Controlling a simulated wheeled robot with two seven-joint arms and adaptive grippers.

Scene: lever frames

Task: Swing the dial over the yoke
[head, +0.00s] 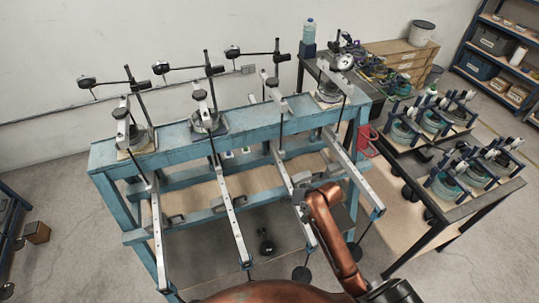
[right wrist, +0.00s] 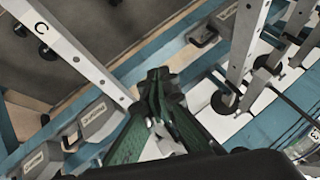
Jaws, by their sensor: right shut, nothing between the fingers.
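Black dials on swing arms stand on posts behind the blue frame: one at left (head: 86,84), one in the middle (head: 160,69), one further right (head: 232,52). Their arms reach left, apart from the levers below. Grey upright pieces that look like yokes stand at the lever tops, at left (head: 121,113), middle (head: 200,96) and right (head: 272,83). I cannot tell which dial and yoke are meant. My right gripper (head: 302,182) is low among the levers, well in front of the dials. In the right wrist view its green fingers (right wrist: 158,88) are shut and empty. My left gripper is not in view.
Long perforated levers slope forward from the blue frame (head: 98,158); one marked C (right wrist: 58,45) is close by my right gripper. Grey weights (right wrist: 95,122) lie along the blue rail. A round gauge (head: 345,62) stands at the right end. A dark bench (head: 470,205) holds several small stands.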

